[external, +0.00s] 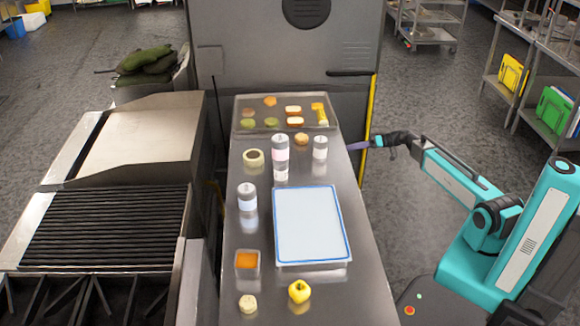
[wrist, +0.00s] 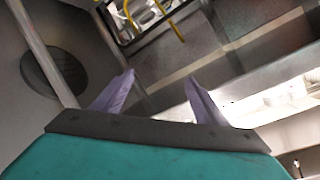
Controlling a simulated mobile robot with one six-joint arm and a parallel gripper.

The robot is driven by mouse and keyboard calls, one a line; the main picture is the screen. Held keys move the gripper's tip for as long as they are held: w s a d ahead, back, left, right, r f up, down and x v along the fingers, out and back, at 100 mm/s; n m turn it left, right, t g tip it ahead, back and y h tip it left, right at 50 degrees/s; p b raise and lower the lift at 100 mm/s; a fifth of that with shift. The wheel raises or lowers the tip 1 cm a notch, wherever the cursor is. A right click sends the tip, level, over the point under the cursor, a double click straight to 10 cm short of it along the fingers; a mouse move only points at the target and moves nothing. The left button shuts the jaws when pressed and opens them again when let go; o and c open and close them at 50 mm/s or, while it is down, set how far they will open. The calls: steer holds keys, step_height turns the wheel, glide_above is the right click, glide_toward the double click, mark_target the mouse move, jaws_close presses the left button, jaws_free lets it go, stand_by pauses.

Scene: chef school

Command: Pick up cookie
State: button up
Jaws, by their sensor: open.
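A small round tan item (external: 301,139), which looks like a cookie or bun, lies on the steel table (external: 376,285) between a white-lidded jar and the tray at the far end. Another small pale round item (external: 248,303) lies at the table's near left; I cannot tell for sure which is the cookie. My gripper (external: 358,146) is just past the table's right edge, to the right of the tan item and apart from it. In the wrist view my gripper (wrist: 160,86) has its two purple fingers spread, with nothing between them. No cookie can be made out in that view.
Jars (external: 281,150) (external: 320,148) stand near the tan item. A shallow tray (external: 240,128) with several food pieces is at the far end. A blue-rimmed white board (external: 310,225) lies mid-table. A grill stands left.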

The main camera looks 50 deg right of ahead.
step_height(320, 180, up, 20)
steer(key=d+n+t+y+b, duration=0.1)
steer(key=d+n+t+y, duration=0.15)
steer(key=n, duration=0.55)
steer(key=a+f+g+p, duration=0.1)
steer(key=a+p, duration=0.1)
steer(key=a, duration=0.2)
steer(key=a+f+n+g+p, duration=0.1)
steer(key=a+f+p, duration=0.1)
steer(key=a, duration=0.1)
steer(key=a+f+g+p, duration=0.1)
steer(key=a+f+p, duration=0.1)
steer(key=a, duration=0.2)
steer(key=shift+w+a, duration=0.3)
steer(key=shift+a+f, duration=0.2)
steer(key=shift+f, duration=0.1)
steer(key=shift+p, duration=0.3)
steer(key=shift+p+x, duration=1)
steer(key=shift+x, duration=3.35)
